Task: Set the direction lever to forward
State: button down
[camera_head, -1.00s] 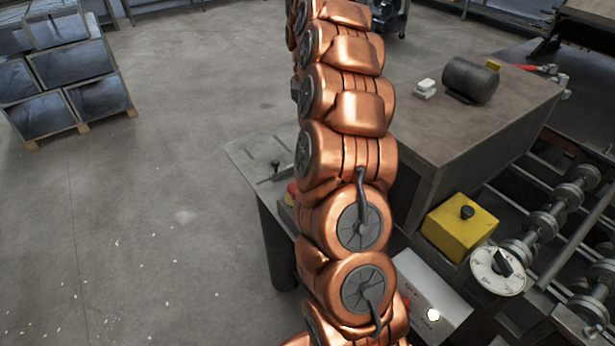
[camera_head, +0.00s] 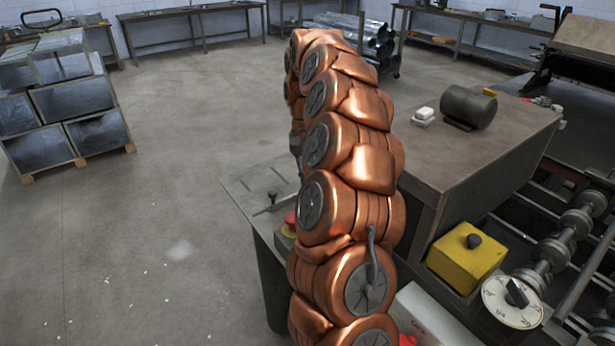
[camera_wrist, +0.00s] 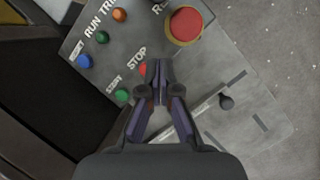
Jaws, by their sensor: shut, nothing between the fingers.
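The direction lever looks to be the dark-knobbed lever (camera_wrist: 226,102) on the grey control panel (camera_wrist: 250,130), right of my gripper in the wrist view. Its knob and thin rod also show in the head view (camera_head: 272,197), on the panel top (camera_head: 245,190) left of my arm. My gripper (camera_wrist: 157,66) is shut and empty, over the panel near the STOP label and a small red button (camera_wrist: 143,69). It is apart from the lever knob in the picture; its height above the panel is unclear. My arm hides the gripper in the head view.
A large red button (camera_wrist: 186,25) and green buttons (camera_wrist: 122,95) lie near my gripper. In the head view, a yellow box (camera_head: 460,262) and a white dial (camera_head: 512,302) stand right of my arm, beside a machine with rollers (camera_head: 560,240). Open floor lies left.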

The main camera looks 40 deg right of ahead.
jog(key=shift+p+x, duration=0.5)
jog(key=shift+x, duration=0.8)
jog(key=shift+s+a+f, duration=0.25)
jog(key=shift+f, duration=0.35)
jog(key=shift+s+a+r+p, duration=0.15)
jog(key=shift+s+a+p, duration=0.7)
jog(key=shift+a, duration=0.15)
jog(key=shift+s+a, duration=0.35)
jog(key=shift+a, duration=0.05)
jog(key=shift+s+b, duration=0.1)
jog(key=shift+b, duration=0.2)
jog(key=shift+s+t, duration=0.15)
jog(key=shift+t, duration=0.25)
